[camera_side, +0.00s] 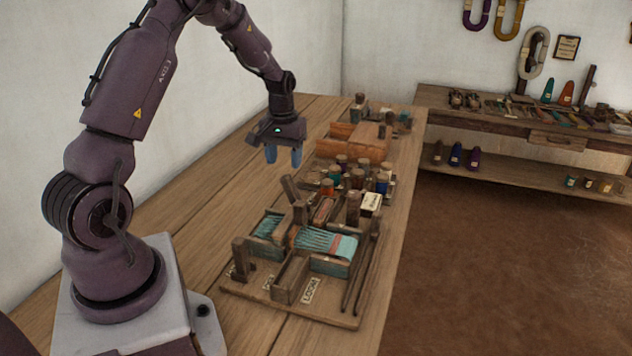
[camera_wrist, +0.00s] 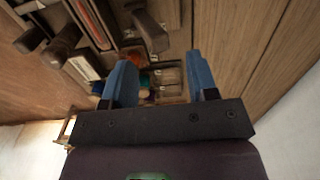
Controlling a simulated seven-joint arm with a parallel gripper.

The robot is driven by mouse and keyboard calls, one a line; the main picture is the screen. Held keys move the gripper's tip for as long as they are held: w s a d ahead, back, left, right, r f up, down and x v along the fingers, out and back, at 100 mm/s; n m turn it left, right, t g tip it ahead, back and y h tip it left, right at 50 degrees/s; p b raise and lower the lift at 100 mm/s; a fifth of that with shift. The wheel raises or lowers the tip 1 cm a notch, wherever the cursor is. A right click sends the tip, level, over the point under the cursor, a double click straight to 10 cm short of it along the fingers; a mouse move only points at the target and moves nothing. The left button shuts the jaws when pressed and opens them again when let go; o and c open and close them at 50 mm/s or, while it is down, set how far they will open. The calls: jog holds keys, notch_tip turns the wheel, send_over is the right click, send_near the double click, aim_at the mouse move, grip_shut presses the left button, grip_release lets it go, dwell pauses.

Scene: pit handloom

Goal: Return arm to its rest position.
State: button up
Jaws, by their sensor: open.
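My gripper (camera_side: 283,155) hangs in the air above the wooden table, fingers pointing down. Its two blue fingers are apart, with nothing seen between them. In the wrist view my gripper (camera_wrist: 160,82) shows both blue fingers spread, with the tabletop items below and beyond them. My arm is bent, rising from its base at the left and reaching over to the right. The small loom (camera_side: 325,242) with teal threads stands on a board in front of the gripper, apart from it.
Several thread spools (camera_side: 358,178) stand in a tray behind the loom. The left strip of the table (camera_side: 205,190) is bare. A side bench (camera_side: 480,118) with tools stands at the right wall.

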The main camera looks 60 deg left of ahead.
jog(key=s+d+r+m+t, duration=0.2)
jog(key=s+d+r+m, duration=0.2)
jog(key=s+d+r, duration=0.3)
jog(key=s+d+r+m+t, duration=0.3)
jog(key=s+d+r+m, duration=0.2)
jog(key=d+r, duration=0.8)
jog(key=s+d, duration=0.3)
jog(key=d, duration=0.3)
jog(key=shift+d+r+t, duration=0.15)
jog(key=shift+d+t, duration=0.05)
jog(key=shift+t, duration=0.1)
